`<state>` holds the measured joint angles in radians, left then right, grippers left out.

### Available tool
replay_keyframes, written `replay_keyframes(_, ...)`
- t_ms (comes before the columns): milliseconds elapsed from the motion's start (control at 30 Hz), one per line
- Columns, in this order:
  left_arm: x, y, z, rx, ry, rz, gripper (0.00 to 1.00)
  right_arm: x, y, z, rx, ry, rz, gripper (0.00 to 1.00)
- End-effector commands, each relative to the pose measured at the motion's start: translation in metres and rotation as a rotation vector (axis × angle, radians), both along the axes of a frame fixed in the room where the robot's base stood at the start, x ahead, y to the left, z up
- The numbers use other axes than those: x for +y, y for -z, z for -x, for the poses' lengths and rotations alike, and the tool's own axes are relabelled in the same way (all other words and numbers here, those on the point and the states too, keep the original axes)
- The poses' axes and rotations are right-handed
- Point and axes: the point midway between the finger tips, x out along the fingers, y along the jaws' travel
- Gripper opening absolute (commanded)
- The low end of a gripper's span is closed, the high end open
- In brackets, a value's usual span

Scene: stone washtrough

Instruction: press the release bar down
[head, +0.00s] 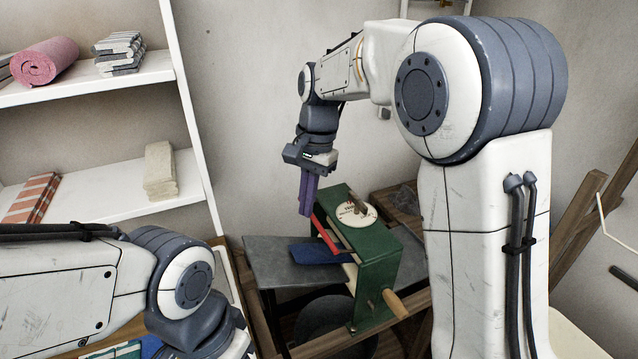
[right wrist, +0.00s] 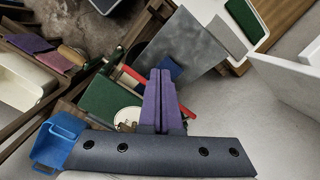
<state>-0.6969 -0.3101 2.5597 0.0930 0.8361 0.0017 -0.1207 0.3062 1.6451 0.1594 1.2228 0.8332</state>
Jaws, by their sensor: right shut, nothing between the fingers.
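The red release bar (head: 325,235) slants along the left side of a green wringer (head: 376,262) with a round white dial (head: 356,213) on top. It also shows in the right wrist view (right wrist: 132,75) as a short red strip beside my fingers. My right gripper (head: 306,211) points down with its purple fingers shut and empty. The fingertips are at the upper end of the bar. I cannot tell whether they touch it. In the right wrist view the shut fingers (right wrist: 161,74) partly cover the wringer. My left arm shows at the lower left, but its gripper is out of view.
A blue cloth (head: 320,251) lies on a grey board (head: 275,264) left of the wringer. A wooden handle (head: 395,303) sticks out at the wringer's lower right. White shelves (head: 115,190) with towels stand at the left. A blue container (right wrist: 58,142) shows in the right wrist view.

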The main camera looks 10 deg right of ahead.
Motion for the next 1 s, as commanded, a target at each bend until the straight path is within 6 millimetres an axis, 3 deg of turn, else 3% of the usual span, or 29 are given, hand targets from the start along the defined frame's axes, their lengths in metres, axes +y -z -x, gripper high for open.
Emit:
replay_keyframes(33, 0.0, -0.02, 0.0, 0.0, 0.0, 0.0, 0.5, -0.024, -0.018, -0.025, 0.022, 0.139, -0.003, 0.0)
replay_keyframes(100, 0.0, -0.03, 0.0, 0.0, -0.001, 0.0, 0.5, -0.05, -0.027, -0.048, 0.047, 0.295, -0.01, 0.0)
replay_keyframes(200, 0.0, -0.039, 0.0, 0.0, -0.001, 0.0, 0.5, -0.08, -0.034, -0.069, 0.073, 0.461, -0.014, 0.0)
replay_keyframes(333, 0.0, -0.043, 0.0, 0.001, -0.001, -0.001, 0.5, -0.102, -0.037, -0.082, 0.092, 0.576, -0.02, 0.0)
replay_keyframes(767, 0.0, -0.043, 0.0, 0.001, -0.001, -0.001, 0.5, -0.105, -0.035, -0.084, 0.096, 0.603, -0.02, 0.0)
replay_keyframes(1000, 0.0, -0.05, 0.0, 0.001, 0.0, -0.001, 0.5, -0.099, -0.007, -0.082, 0.101, 0.601, -0.019, 0.0)
